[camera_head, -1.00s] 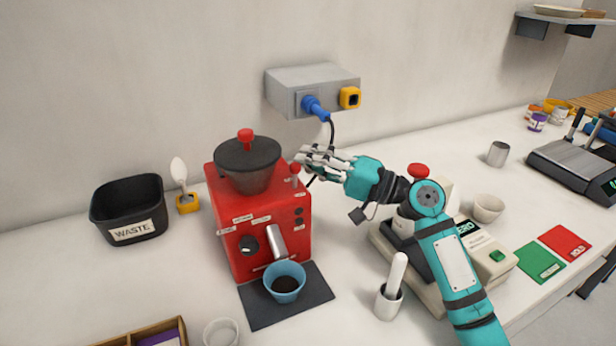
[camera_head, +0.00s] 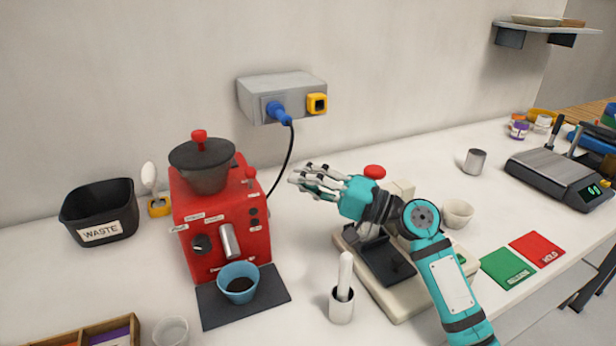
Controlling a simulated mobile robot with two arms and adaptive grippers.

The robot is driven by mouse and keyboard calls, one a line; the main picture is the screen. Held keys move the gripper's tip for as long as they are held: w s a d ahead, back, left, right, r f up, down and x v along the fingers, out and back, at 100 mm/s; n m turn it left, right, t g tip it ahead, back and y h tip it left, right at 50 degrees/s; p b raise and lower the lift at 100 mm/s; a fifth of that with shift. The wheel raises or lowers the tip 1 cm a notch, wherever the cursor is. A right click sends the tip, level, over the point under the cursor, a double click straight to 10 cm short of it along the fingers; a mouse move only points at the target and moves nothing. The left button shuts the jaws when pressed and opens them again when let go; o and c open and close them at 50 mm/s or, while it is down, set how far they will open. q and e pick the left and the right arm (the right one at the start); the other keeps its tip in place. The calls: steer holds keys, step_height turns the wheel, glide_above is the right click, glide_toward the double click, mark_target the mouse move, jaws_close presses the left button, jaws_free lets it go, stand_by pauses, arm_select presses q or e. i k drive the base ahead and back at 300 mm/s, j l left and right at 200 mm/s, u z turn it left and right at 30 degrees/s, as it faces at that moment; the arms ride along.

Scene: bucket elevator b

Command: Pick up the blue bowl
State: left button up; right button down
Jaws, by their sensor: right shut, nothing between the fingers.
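The blue bowl (camera_head: 238,283) stands upright on a dark mat (camera_head: 262,308) in front of the red grinder (camera_head: 190,255), below its silver spout. Dark contents show inside the bowl. My right gripper (camera_head: 300,180) is shut and empty. It is raised to the right of the grinder's upper part, above and to the right of the bowl, and apart from both. My left gripper is not in view.
A white cup with a pestle (camera_head: 342,305) stands right of the mat. A scale-like device (camera_head: 400,305) sits under my right arm. A black waste bin (camera_head: 100,205) is at the left. A glass cup (camera_head: 171,333) and wooden tray (camera_head: 75,341) lie in front.

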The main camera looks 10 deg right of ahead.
mark_target(237, 281)
steer(key=k+l, duration=0.2)
steer(key=k, duration=0.3)
steer(key=k+l, duration=0.15)
steer(key=k, duration=0.35)
steer(key=k+l, duration=0.2)
steer(key=k, duration=0.3)
